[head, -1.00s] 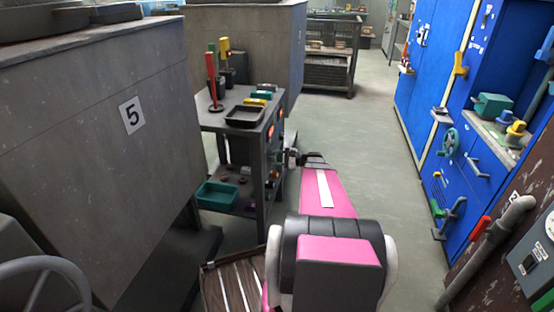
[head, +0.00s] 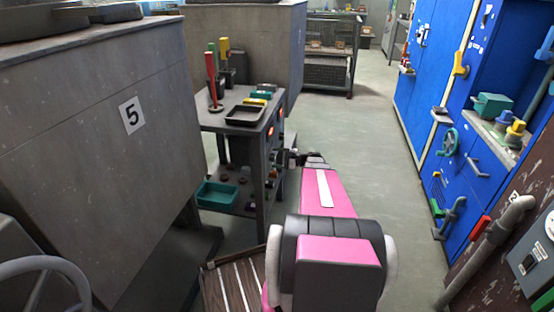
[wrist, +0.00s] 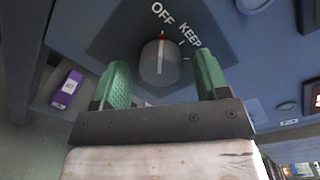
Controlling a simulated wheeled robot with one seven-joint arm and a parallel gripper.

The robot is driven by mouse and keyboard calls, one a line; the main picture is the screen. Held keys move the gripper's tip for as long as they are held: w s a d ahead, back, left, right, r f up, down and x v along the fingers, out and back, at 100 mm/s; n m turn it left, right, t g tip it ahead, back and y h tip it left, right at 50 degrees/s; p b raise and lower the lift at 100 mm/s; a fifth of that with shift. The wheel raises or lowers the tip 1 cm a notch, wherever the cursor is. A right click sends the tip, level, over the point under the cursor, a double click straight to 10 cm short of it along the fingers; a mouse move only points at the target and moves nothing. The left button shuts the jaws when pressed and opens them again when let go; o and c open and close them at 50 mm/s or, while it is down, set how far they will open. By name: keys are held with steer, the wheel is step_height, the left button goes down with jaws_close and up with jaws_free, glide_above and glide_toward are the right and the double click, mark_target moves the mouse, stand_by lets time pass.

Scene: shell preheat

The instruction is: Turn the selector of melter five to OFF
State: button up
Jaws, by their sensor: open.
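The selector (wrist: 160,64) is a round grey knob on a dark square plate (wrist: 112,38) in the wrist view. Its white line with a red tip points up toward the OFF lettering (wrist: 162,14). The KEEP lettering (wrist: 189,35) is to the right of the line. My gripper (wrist: 161,72) is open, with one green finger on each side of the knob. A gap shows beside the knob on both sides. In the head view, the big grey block marked 5 (head: 75,125) stands at left. The knob cannot be made out there, and my arm partly hides the gripper by the cart.
A dark cart (head: 215,122) holds a black tray (head: 245,115), coloured-handled tools and a teal bin (head: 216,195). Blue cabinets (head: 420,85) with handles and valves line the right. Open floor (head: 345,130) lies between. A purple box (wrist: 67,90) shows left of my fingers.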

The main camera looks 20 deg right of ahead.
steer(key=v, duration=1)
steer(key=shift+s+d, duration=0.25)
steer(key=shift+d, duration=0.05)
